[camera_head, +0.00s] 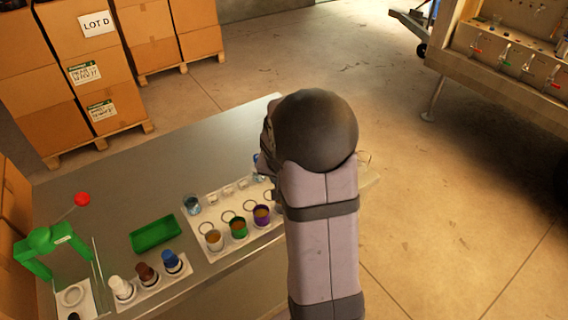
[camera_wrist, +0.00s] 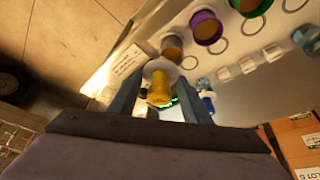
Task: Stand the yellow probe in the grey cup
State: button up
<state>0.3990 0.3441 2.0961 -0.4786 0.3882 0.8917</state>
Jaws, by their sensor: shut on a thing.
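The yellow probe (camera_wrist: 159,88), with a pale collar, is between the two fingers of my gripper (camera_wrist: 158,96) in the wrist view, and my gripper is shut on it. The grey cup (camera_wrist: 172,46), brownish inside, stands at the end of the cup row, just beyond the probe in that picture. The probe overlaps the space close to the cup, and I cannot tell the height between them. In the head view my arm hides my gripper, the probe and the grey cup.
A purple cup (camera_head: 261,215), a green cup (camera_head: 238,228) and a pale cup (camera_head: 214,240) stand in a row on a white board.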

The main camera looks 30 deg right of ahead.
jog(key=shift+w, duration=1.35)
jog(key=shift+f+b, duration=2.15)
jog(key=shift+f, duration=0.7)
jog(key=shift+b, duration=0.45)
jog(key=shift+f+b, duration=0.6)
jog(key=shift+b, duration=0.1)
jog(key=o, duration=0.8)
jog(key=shift+s, duration=0.1)
jog(key=shift+a, duration=0.1)
